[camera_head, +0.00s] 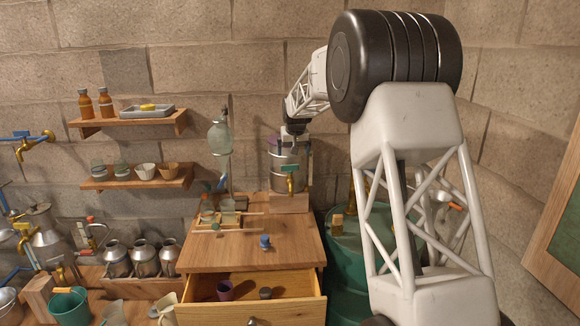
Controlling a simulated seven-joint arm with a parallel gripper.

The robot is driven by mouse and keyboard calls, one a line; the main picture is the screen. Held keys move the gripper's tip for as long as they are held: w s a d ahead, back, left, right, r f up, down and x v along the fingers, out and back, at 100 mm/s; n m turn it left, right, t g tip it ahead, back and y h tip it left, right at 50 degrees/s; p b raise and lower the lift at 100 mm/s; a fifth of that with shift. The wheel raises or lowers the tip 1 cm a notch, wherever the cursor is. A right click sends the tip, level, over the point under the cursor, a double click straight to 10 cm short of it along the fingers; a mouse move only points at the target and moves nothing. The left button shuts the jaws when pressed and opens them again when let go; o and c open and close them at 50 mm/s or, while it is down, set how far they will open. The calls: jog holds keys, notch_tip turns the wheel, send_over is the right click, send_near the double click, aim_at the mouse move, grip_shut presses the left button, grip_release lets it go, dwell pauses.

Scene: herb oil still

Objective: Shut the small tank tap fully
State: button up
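A small metal tank (284,157) stands on a wooden block at the back right of the cabinet. Its brass tap (290,184) points down at the front, with a green lever handle (290,168) that looks roughly level and crosswise. My gripper (294,130) is at the tank's top, above the tap handle and apart from it in the picture. Its fingers are small and dark here, so I cannot tell whether they are open or shut. Part of the tank's upper rim is hidden behind it.
The wooden cabinet top (240,255) holds a blue-capped item (265,242) and glassware at its left. Its drawer (290,312) is pulled open, with small cups inside. A glass separating funnel (220,138) stands left of the tank. A green barrel (343,262) is at the right.

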aim_at(290, 168)
jog(key=w, duration=0.1)
jog(key=f, duration=0.1)
jog(key=w, duration=0.1)
jog(key=shift+w+a+f, duration=0.25)
jog(key=shift+w, duration=0.05)
jog(key=shift+f, duration=0.1)
jog(key=shift+x, duration=3.8)
jog(key=shift+w, duration=0.1)
jog(key=shift+c, duration=0.2)
jog(key=c, duration=0.8)
jog(key=shift+o, duration=0.2)
